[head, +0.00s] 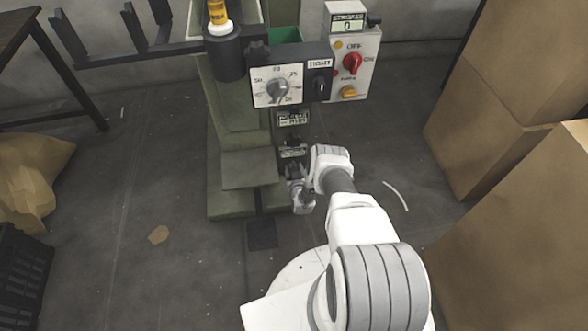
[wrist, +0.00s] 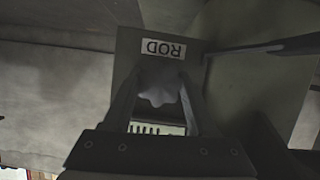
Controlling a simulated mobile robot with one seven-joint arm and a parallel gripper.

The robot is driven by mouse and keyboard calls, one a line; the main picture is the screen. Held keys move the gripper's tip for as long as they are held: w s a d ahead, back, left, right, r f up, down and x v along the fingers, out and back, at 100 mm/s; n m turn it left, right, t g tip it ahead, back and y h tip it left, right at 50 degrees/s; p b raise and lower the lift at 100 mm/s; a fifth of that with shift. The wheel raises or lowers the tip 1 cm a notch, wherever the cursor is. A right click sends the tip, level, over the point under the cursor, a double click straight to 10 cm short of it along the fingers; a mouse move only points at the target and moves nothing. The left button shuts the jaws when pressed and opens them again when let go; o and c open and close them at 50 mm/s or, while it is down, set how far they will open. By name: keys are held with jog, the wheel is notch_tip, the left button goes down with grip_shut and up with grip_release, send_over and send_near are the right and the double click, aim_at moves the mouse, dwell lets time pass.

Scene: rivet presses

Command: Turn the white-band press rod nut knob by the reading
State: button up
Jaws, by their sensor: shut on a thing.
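The green press (head: 235,130) stands in the middle of the head view. My gripper (head: 300,188) is low at its right side, with my wrist partly covering that spot. In the wrist view, a grey lobed knob (wrist: 158,88) sits below an upside-down ROD label (wrist: 163,49) on a dark plate. My gripper's fingers (wrist: 160,80) stand on either side of the knob and are shut on it. Small display plates (head: 292,118) on the press are too small to read.
A dial panel (head: 277,87) and a switch box with a red knob (head: 352,63) project above my arm. Stacked cardboard boxes (head: 500,150) stand close on the right. A black crate (head: 22,275) lies at lower left. The floor left of the press is mostly clear.

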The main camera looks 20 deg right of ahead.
jog(key=shift+m+t+y, duration=0.3)
jog(key=shift+m+y, duration=1)
jog(key=shift+m, duration=0.5)
jog(key=o, duration=1.4)
jog(key=shift+c, duration=0.2)
jog(key=shift+s, duration=0.2)
